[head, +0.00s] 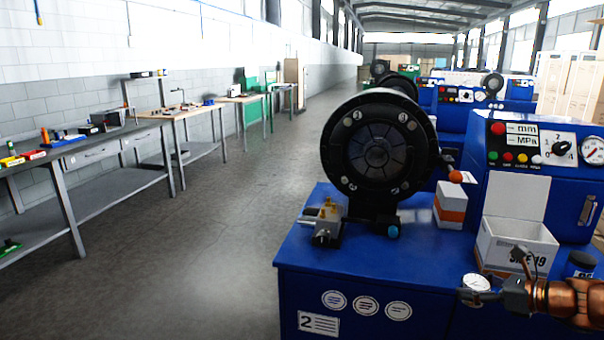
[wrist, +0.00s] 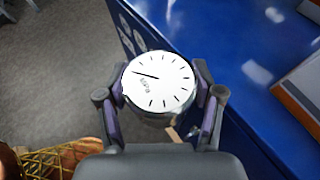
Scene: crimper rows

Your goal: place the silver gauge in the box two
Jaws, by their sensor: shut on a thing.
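The silver gauge (wrist: 158,80), with a round white dial, is held between the two fingers of my gripper (wrist: 160,95) in the wrist view. In the head view the gauge (head: 477,284) shows at the lower right, held by my gripper (head: 490,290) in front of the blue bench. An open white box (head: 515,247) with dark lettering stands on the bench just behind my gripper, its lid raised. My gripper partly covers its front. The number two shows on a plate (head: 318,323) on the bench front; I see no two on the box.
A white and orange box (head: 450,207) stands left of the open box. A large black round crimper head (head: 378,143) and a small brass-fitted part (head: 327,222) stand on the bench. A control panel (head: 545,145) rises behind. The floor (head: 220,215) to the left is clear.

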